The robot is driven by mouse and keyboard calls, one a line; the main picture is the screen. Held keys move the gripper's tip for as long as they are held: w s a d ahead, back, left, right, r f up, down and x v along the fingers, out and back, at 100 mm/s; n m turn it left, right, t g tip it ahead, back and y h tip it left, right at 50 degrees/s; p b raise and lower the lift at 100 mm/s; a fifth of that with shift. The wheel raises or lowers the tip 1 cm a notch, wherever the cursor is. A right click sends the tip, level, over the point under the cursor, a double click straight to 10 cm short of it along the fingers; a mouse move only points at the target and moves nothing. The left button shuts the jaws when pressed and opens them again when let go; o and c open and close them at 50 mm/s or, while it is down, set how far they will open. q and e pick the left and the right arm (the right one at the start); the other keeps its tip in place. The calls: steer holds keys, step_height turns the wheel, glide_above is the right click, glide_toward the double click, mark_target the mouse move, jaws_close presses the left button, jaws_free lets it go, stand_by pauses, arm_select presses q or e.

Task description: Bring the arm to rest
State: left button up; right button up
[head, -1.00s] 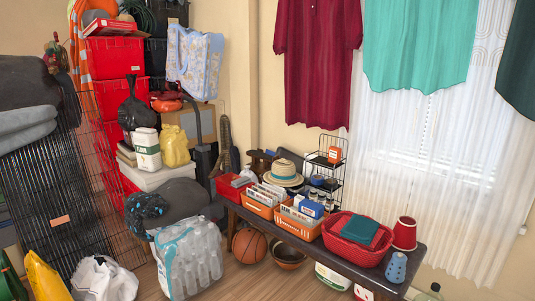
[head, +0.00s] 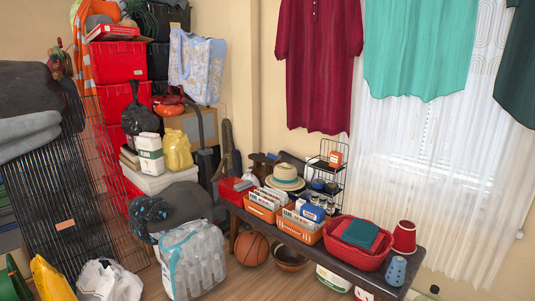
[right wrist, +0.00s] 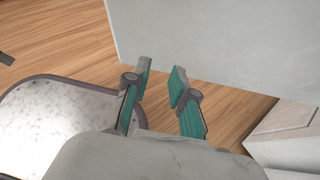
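My right gripper (right wrist: 162,85) shows in the right wrist view with its two teal-padded fingers apart and nothing between them. It hangs above a wood floor (right wrist: 60,45), close to a pale flat panel (right wrist: 215,35) at the top of the picture. Neither arm shows in the head view. My left gripper is in no frame.
In the head view, a dark bench (head: 408,258) holds a red basket (head: 345,252) and orange file bins (head: 298,232). Red totes (head: 116,61) are stacked at the left behind a black wire panel (head: 65,200). A bottle pack (head: 190,262) stands on the floor.

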steer(key=d+f+m+g+h+p, duration=0.4)
steer(key=d+f+m+g+h, duration=0.15)
steer(key=d+f+m, duration=0.6)
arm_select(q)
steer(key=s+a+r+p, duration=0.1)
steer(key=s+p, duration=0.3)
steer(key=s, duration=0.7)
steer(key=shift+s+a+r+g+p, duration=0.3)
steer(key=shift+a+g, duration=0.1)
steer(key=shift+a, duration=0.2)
arm_select(e)
steer(key=s+a+f+m+g+y, duration=0.1)
steer(key=a+m, duration=0.4)
steer(key=m, duration=0.6)
steer(key=s+a+f+m+g+y, duration=0.2)
steer(key=s+a+m+g+y, duration=0.1)
steer(key=m, duration=0.8)
steer(key=shift+s+a+g, duration=0.65)
steer(key=shift+s+a, duration=0.05)
steer(key=shift+a, duration=0.15)
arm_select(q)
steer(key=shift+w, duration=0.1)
